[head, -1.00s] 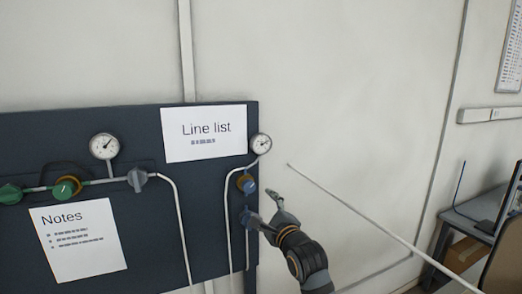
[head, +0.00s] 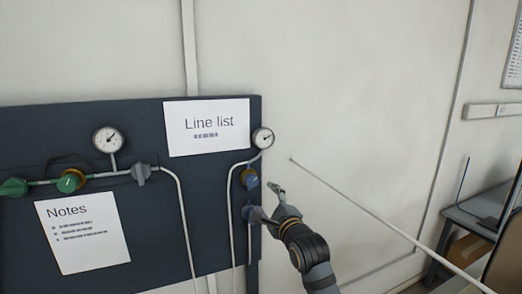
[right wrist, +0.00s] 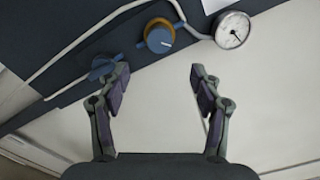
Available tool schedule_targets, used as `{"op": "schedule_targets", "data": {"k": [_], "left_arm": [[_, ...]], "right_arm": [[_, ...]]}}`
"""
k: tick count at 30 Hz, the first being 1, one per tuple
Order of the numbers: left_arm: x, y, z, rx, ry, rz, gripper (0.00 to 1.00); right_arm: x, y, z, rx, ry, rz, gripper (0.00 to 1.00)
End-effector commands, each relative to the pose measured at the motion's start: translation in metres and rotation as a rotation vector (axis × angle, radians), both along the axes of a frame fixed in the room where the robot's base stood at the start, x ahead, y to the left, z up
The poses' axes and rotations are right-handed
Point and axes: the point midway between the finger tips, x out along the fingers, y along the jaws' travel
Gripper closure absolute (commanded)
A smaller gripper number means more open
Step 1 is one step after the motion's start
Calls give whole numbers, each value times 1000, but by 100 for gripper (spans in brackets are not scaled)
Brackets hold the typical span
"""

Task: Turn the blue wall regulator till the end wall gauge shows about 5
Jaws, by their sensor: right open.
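The blue wall regulator (head: 251,181) sits on the dark panel on a vertical pipe, below the end wall gauge (head: 263,138). In the right wrist view the regulator (right wrist: 160,38) shows a blue knob with a white mark and an orange-brown ring. The round white gauge (right wrist: 232,30) is to its right there; its numbers are too small to read. My right gripper (head: 265,200) is open and empty, just below and right of the regulator. In the wrist view its fingers (right wrist: 158,80) stand wide apart, with the regulator beyond them. My left gripper is not in view.
A blue-grey valve handle (head: 254,214) is just below the regulator, close to my right gripper; in the wrist view it shows near the left finger (right wrist: 103,68). Another gauge (head: 108,139), green knobs (head: 70,180) and a grey handle (head: 144,173) are further left.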

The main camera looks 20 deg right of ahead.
Motion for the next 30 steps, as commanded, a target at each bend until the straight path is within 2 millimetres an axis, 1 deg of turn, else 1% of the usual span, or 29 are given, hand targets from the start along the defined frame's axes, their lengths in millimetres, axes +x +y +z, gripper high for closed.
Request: {"op": "schedule_targets", "data": {"k": [1,2,3,5,6,9,12,15,20,23,30], "left_arm": [[0,0,-19,0,0,0,60],[0,0,-27,0,0,0,60],[0,0,-38,0,0,0,60],[0,0,-54,0,1,0,60],[-1,0,-62,0,1,0,60],[-1,0,-79,0,1,0,60],[-1,0,-86,0,1,0,60],[0,0,-86,0,1,0,60],[0,0,-80,0,1,0,60],[-1,0,-73,0,1,0,60],[-1,0,-51,0,1,0,60]], "right_arm": [[3,0,-9,-93,-8,0,35],[5,0,-10,-172,-11,-1,35],[8,0,-12,-293,-16,-2,35],[12,0,-13,-481,-22,-2,35],[15,-1,-12,-601,-27,-3,35],[19,-1,-9,-859,-34,-3,35],[20,-1,-4,-1023,-37,-2,35],[21,-1,-1,-1091,-38,0,35],[26,0,3,-1096,-37,1,35],[40,0,5,-1095,-36,2,35],[92,2,6,-1094,-35,1,35]]}}
